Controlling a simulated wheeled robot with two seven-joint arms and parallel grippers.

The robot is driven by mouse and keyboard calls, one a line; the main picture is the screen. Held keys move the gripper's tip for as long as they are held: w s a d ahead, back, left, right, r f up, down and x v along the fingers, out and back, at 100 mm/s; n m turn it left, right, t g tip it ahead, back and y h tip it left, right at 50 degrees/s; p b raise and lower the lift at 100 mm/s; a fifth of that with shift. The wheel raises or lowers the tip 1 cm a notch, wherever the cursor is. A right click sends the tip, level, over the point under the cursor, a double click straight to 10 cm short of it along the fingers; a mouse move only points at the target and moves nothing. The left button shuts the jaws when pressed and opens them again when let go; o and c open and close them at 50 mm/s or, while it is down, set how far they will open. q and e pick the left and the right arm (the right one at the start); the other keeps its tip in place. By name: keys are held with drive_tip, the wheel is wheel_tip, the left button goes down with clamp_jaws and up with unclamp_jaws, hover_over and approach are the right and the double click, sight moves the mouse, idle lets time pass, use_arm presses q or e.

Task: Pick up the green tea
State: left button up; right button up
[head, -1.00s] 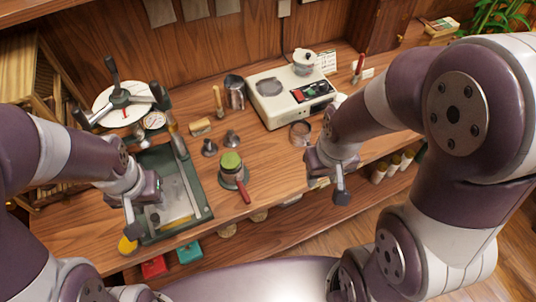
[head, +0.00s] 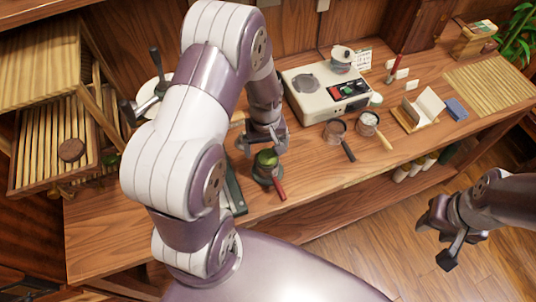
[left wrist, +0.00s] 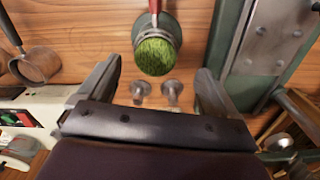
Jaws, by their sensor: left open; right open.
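The green tea (head: 266,158) is a green mound in a round dark holder with a red handle (head: 277,188), on the wooden counter. In the left wrist view the green tea (left wrist: 155,56) shows ahead of my fingers, with the red handle leading to the top edge. My left gripper (head: 263,146) is open and empty, just behind the tea in the head view. In the left wrist view its two fingers (left wrist: 157,82) stand apart, with no visible hold on the tea. My right gripper (head: 440,240) is open and empty, off the counter's front at the right.
A cream machine (head: 326,96) stands at the back. Two small metal pieces (left wrist: 157,92) lie near my left fingers. Wooden racks (head: 55,135) stand at left.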

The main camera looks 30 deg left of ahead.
sight(268, 157)
use_arm(q)
drive_tip(key=f, duration=0.3)
drive_tip(key=f+p, duration=0.1)
drive_tip(key=shift+w+d+f, duration=0.1)
drive_tip(key=shift+w+f, duration=0.2)
drive_tip(key=c, duration=1.1)
drive_tip(key=shift+r, duration=0.15)
